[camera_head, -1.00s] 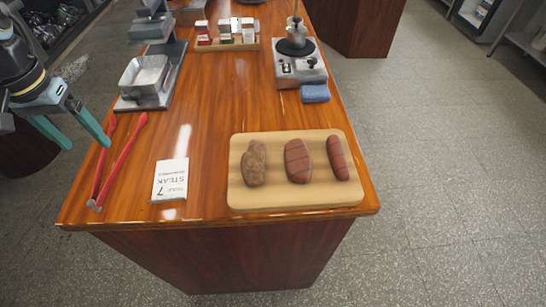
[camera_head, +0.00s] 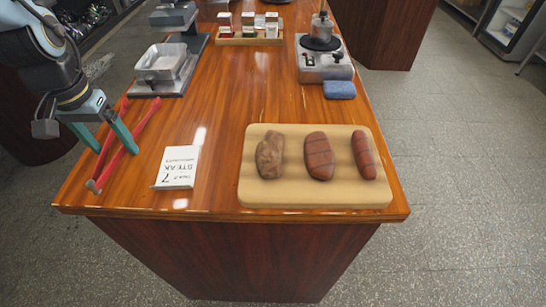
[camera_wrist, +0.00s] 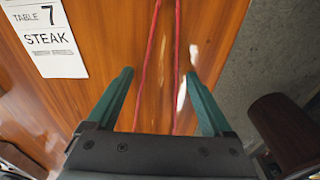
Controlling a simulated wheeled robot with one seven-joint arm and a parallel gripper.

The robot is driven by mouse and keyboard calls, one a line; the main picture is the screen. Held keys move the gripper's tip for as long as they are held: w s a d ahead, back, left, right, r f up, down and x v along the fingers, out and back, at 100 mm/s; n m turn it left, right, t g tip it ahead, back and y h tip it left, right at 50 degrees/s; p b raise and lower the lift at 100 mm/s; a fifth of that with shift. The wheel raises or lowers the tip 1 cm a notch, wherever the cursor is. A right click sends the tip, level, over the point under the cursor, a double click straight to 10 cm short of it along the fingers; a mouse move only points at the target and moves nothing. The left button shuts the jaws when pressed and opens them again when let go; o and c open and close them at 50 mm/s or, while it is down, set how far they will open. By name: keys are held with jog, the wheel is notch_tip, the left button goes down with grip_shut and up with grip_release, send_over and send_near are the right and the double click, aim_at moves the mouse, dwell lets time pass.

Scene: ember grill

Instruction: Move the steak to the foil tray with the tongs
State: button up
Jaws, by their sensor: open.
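The red tongs (camera_head: 124,150) lie on the wooden counter at its left side, their two arms spread in a narrow V. My gripper (camera_head: 116,151) is open over them and hides part of them. In the wrist view the tongs' red arms (camera_wrist: 152,50) run between my two teal fingers (camera_wrist: 160,73); I cannot tell the height gap. The steak (camera_head: 319,157), brown with grill marks, appears to be the middle piece on the wooden board (camera_head: 310,197). The silver foil tray (camera_head: 163,62) sits on a grey stand at the back left.
A brownish lump (camera_head: 269,156) and a sausage-like piece (camera_head: 364,155) flank the steak. A "Table 7 STEAK" card (camera_head: 178,167) lies between tongs and board. A burner (camera_head: 322,62), blue cloth (camera_head: 339,89) and box rack (camera_head: 249,37) stand farther back. The counter's middle is clear.

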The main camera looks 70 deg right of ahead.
jog(key=shift+c, duration=0.4)
jog(key=c, duration=0.6)
notch_tip(320, 180, up, 12)
jog(key=p, duration=0.9)
jog(key=shift+p, duration=0.3)
